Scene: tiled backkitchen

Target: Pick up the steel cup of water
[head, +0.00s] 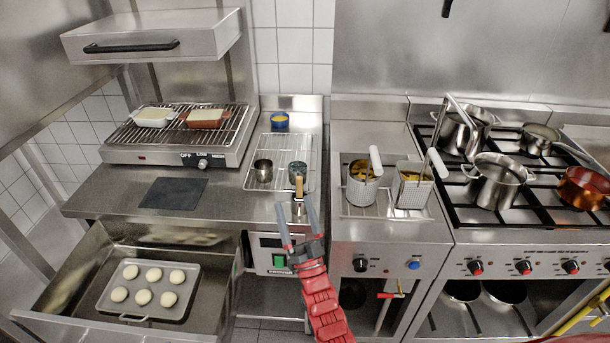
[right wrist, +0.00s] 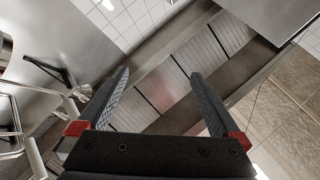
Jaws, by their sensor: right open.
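A small steel cup (head: 263,171) stands upright on the wire rack (head: 254,181) on the counter in the head view. Its contents are too small to make out. My right gripper (head: 295,201) is open and empty, in front of the rack near the counter's front edge, to the right of the cup and apart from it. In the right wrist view my right gripper (right wrist: 160,75) shows its two dark fingers spread with nothing between them. The cup does not show there. My left gripper is not in view.
A dark patterned cup (head: 297,170) stands right of the steel cup, with a wooden-handled tool (head: 299,187) in front. A blue bowl (head: 280,121) is behind. A dark mat (head: 173,193) lies left. An open drawer (head: 218,275) holds a tray of dough balls (head: 187,313). Fryer baskets (head: 414,185) stand right.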

